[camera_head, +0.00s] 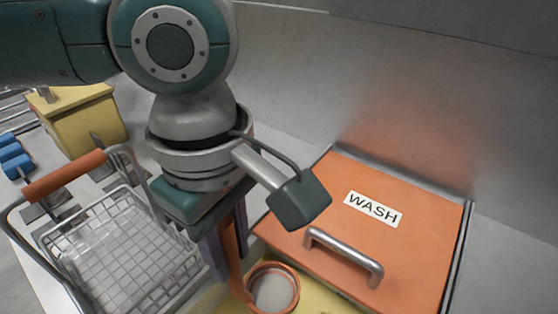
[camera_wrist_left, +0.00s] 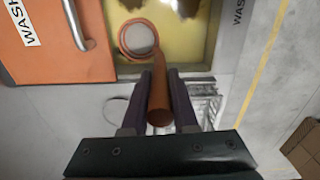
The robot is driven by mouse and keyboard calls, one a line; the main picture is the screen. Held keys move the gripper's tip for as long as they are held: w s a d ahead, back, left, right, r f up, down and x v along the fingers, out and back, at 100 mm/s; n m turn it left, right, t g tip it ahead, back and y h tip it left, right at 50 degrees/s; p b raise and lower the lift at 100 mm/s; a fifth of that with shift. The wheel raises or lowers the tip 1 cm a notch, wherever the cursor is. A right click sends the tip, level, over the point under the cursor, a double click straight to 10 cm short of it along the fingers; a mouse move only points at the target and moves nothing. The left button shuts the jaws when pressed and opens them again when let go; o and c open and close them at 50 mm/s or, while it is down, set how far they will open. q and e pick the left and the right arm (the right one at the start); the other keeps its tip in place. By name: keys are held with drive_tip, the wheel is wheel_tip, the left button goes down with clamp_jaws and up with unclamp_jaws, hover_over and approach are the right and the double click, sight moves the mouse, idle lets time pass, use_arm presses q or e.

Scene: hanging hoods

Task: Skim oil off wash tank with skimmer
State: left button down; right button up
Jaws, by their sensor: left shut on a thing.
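My left gripper (camera_head: 228,268) points down and is shut on the orange handle of the skimmer (camera_head: 273,290). In the left wrist view, the two dark purple fingers (camera_wrist_left: 160,88) sit on either side of that handle (camera_wrist_left: 163,95). The skimmer's round head, an orange ring with a pale grey disc (camera_wrist_left: 139,38), is over the yellow liquid of the wash tank (camera_wrist_left: 188,50). Whether it touches the liquid is unclear. Dark brown oil patches (camera_wrist_left: 185,6) show at the top edge of the left wrist view. My right gripper is not in view.
An orange lid (camera_head: 400,255) labelled WASH, with a metal bar handle (camera_head: 343,256), lies beside the tank opening. A wire basket (camera_head: 120,250) with an orange grip stands at the left. A yellow box (camera_head: 85,118) is behind it. A grey metal wall (camera_head: 400,100) closes the back.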

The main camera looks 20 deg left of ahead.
sight(241, 301)
use_arm(q)
drive_tip(key=shift+f+b, duration=0.5)
drive_tip(key=shift+f, duration=0.2)
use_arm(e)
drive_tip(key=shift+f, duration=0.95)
use_arm(q)
drive_tip(key=shift+f+b, duration=2.4)
drive_tip(key=shift+f, duration=3.1)
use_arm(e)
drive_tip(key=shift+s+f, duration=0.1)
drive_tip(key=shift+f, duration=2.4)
